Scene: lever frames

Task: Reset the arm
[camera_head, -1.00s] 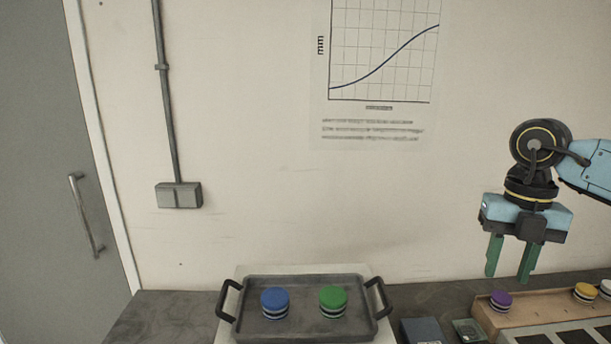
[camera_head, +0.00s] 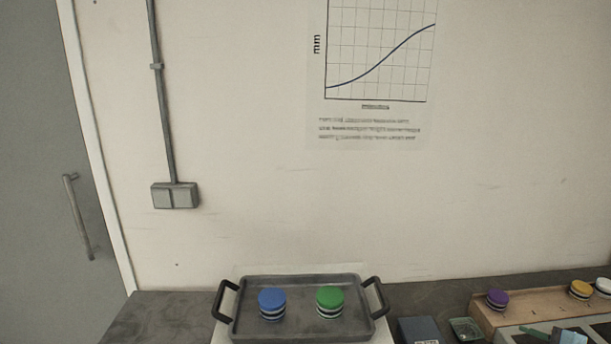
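My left gripper is not in view.
A grey tray (camera_head: 303,328) with black handles holds a blue round piece (camera_head: 272,299) and a green one (camera_head: 330,297). Purple (camera_head: 497,298), yellow (camera_head: 580,288) and white (camera_head: 603,285) pieces sit on the rack. Dark (camera_head: 419,330) and green (camera_head: 466,330) boxes stand between.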

